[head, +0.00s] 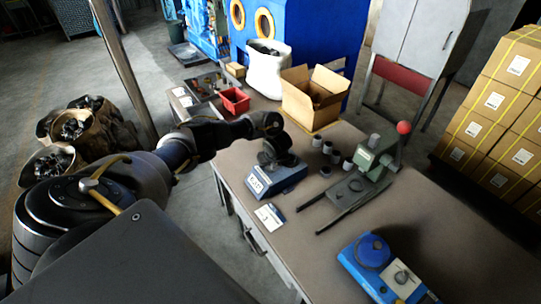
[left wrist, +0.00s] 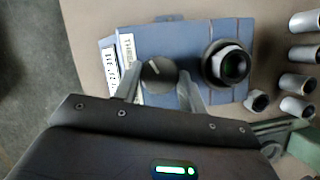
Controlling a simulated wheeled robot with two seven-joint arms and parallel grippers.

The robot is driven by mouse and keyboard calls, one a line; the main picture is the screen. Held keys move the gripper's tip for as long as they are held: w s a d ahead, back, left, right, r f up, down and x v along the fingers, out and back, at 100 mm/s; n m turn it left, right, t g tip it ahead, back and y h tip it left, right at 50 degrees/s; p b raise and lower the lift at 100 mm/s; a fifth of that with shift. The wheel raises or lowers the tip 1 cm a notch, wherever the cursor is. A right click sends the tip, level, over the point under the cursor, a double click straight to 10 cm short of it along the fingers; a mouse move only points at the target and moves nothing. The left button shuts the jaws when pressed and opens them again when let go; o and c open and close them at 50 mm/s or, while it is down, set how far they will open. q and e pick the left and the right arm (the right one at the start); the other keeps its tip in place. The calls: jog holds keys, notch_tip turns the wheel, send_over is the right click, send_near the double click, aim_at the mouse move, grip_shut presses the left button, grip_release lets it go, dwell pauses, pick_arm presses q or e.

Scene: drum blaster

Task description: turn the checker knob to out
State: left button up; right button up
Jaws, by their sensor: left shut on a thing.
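The checker is a blue box (head: 278,182) on the bench in the head view, with a white label on its front side. In the left wrist view the checker (left wrist: 185,40) fills the upper middle; its label is partly readable. Its dark round knob (left wrist: 158,74) has a pale pointer mark towards its upper left. A dark round socket with a metal collar (left wrist: 228,66) is to the knob's right. My left gripper (left wrist: 160,88) is shut on the knob, one finger on each side. In the head view my left gripper (head: 274,150) hides the knob. My right gripper is out of view.
Several grey metal cylinders (head: 327,148) and a green press with a red ball handle (head: 376,160) stand right of the checker. A white card (head: 269,217) lies in front. A cardboard box (head: 312,98) stands behind. A blue device (head: 372,252) is at front right.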

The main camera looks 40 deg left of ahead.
pick_arm(q)
jog(key=n+p, duration=0.1)
jog(key=n, duration=0.1)
jog(key=n+g, duration=0.1)
jog(key=shift+w+r+n+y+p, duration=0.15)
jog(key=shift+n+y+p, duration=0.15)
jog(key=shift+n+p, duration=0.1)
jog(key=n+g, duration=0.1)
jog(key=n, duration=0.1)
jog(key=shift+d+n, duration=0.1)
jog(key=shift+n, duration=0.3)
jog(key=n+g+b, duration=0.1)
jog(key=n+b, duration=0.1)
jog(key=n, duration=0.1)
jog(key=shift+w+f+g, duration=0.15)
jog(key=shift+f+g, duration=0.15)
jog(key=shift+g, duration=0.1)
jog(key=shift+r+n+g+b, duration=0.1)
jog(key=shift+n+g+b, duration=0.4)
jog(key=shift+n+b, duration=0.9)
jog(key=o, duration=1)
jog(key=shift+r, duration=0.1)
